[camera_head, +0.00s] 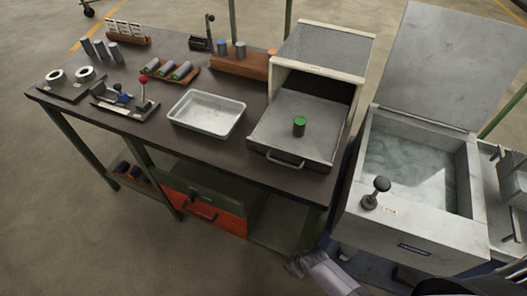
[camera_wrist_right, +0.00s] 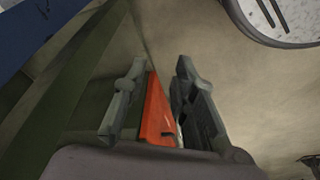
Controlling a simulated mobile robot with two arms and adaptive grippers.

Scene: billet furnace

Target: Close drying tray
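The drying tray (camera_head: 275,135) is a flat grey metal tray with a front handle (camera_head: 285,160). It is pulled out of the box-shaped dryer (camera_head: 325,48) on the dark bench. A dark billet with a green top (camera_head: 299,126) stands upright on the tray. My right gripper (camera_head: 296,266) is low in front of the bench, below and apart from the tray handle. In the right wrist view its two fingers (camera_wrist_right: 155,105) are apart, with the orange drawer (camera_wrist_right: 156,108) seen beyond them. The tray is not seen in the wrist view. My left gripper is not in view.
A white pan (camera_head: 206,113) sits left of the tray. An open-lidded basin (camera_head: 415,165) with a black knob (camera_head: 376,190) stands right of the bench. An orange drawer (camera_head: 203,212) is under the bench. Racks and billets fill the bench's back and left.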

